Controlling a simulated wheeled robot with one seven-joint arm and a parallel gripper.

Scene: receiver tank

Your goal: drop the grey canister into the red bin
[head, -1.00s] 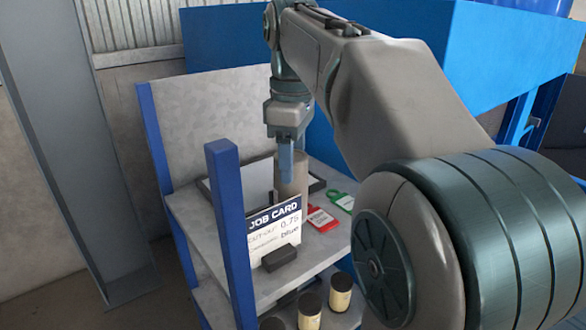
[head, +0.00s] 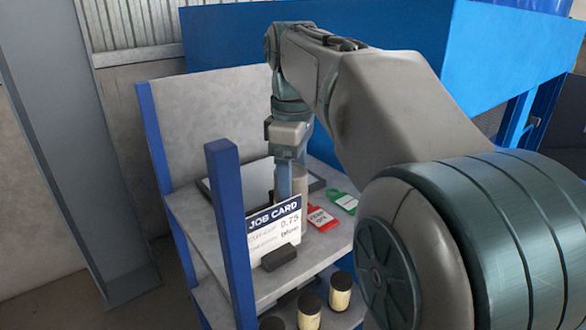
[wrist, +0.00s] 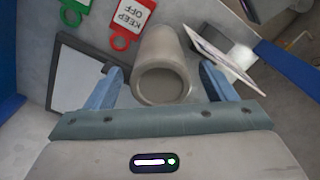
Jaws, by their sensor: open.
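The grey canister (wrist: 161,68) stands on the shelf, its open round top showing in the wrist view. In the head view only part of the canister (head: 301,180) shows, behind the job card and my gripper. My gripper (wrist: 160,82) is open, with one blue finger on each side of the canister; I cannot tell whether either touches it. In the head view my gripper (head: 284,180) points down at the canister. No red bin shows in these frames.
A job card (head: 274,228) stands in front of the canister, close to one finger. A red tag (head: 322,218), a green tag (head: 344,202) and a dark-framed panel (wrist: 78,80) lie nearby. A blue post (head: 231,235) rises at the shelf's front. Several cream cylinders (head: 310,308) stand below.

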